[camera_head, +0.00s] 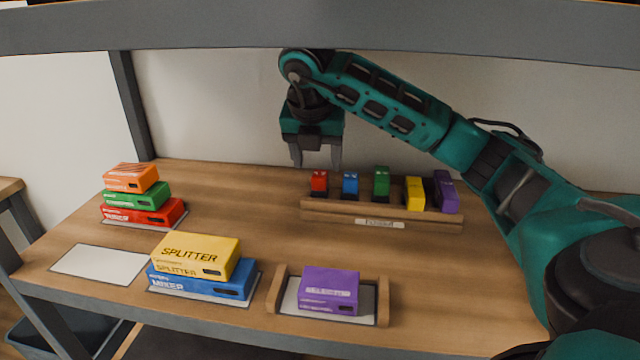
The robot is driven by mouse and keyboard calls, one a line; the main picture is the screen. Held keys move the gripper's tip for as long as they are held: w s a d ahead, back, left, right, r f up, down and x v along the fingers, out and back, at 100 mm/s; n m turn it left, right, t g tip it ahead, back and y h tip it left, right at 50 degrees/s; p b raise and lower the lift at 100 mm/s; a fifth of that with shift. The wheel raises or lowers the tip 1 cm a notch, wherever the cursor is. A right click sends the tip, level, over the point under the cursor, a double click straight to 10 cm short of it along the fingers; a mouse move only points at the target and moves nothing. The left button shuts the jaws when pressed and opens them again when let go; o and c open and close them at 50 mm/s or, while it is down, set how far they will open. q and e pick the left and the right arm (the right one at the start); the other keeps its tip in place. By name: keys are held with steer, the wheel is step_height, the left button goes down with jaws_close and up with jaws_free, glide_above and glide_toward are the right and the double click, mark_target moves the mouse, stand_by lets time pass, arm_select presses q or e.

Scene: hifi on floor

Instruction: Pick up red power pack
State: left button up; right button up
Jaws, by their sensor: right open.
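The red power pack (319,182) stands at the left end of a wooden rack (330,216) at the back of the table. Blue (350,184), green (381,183), yellow (414,192) and purple (446,192) packs stand to its right in the same rack. My right gripper (316,161) points down just above the red pack, with its fingers apart and nothing between them. In this view the fingertips end a little above the pack's top; the exact gap is hard to tell. My left gripper does not show.
Orange, green and red boxes (140,190) are stacked at the left. A yellow SPLITTER box (195,255) lies on a blue MIXER box (200,282) in front. A purple SELECTOR box (329,291) sits between wooden rails. A white mat (98,264) is empty. A grey beam (320,27) crosses above.

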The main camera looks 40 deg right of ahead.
mark_target(320, 174)
steer(key=x, duration=0.5)
steer(key=shift+w+d, duration=0.3)
steer(key=shift+d, duration=0.15)
steer(key=shift+c, duration=0.4)
steer(key=c, duration=1)
